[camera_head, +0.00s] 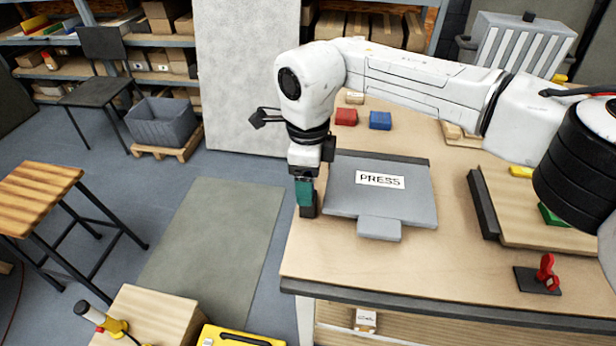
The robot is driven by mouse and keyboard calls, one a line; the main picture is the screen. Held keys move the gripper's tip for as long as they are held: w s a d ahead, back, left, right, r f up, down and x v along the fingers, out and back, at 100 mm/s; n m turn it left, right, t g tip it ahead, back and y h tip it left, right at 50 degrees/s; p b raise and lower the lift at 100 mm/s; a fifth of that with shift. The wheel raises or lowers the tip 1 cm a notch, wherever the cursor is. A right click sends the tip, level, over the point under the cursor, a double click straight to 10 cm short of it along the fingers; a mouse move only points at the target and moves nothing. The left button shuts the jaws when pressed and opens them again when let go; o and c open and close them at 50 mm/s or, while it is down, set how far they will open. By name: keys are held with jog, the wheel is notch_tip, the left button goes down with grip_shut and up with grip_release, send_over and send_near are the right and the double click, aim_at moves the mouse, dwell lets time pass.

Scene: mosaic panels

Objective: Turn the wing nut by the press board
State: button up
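The press board (350,201) is a grey plate with a white PRESS label and a front tab, lying on the workbench. My gripper (308,212) points down at the board's left edge, low over the bench. Its dark fingertips show below a teal part, and I cannot tell whether they are open or shut or touch anything. No wing nut is clearly visible beside the press board; the spot under my gripper is hidden. A red upright piece (547,268), shaped somewhat like a wing nut or clamp, stands on a small black plate at the bench's front right.
The workbench (400,265) is clear in front of the press board. A wooden board (520,205) with a dark edge lies to the right. My arm spans above the bench's back.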

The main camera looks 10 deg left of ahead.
jog(key=shift+r, duration=0.15)
jog(key=o, duration=1)
jog(key=shift+o, duration=0.2)
notch_tip(320, 180, up, 11)
jog(key=b, duration=0.2)
jog(key=shift+f, duration=0.2)
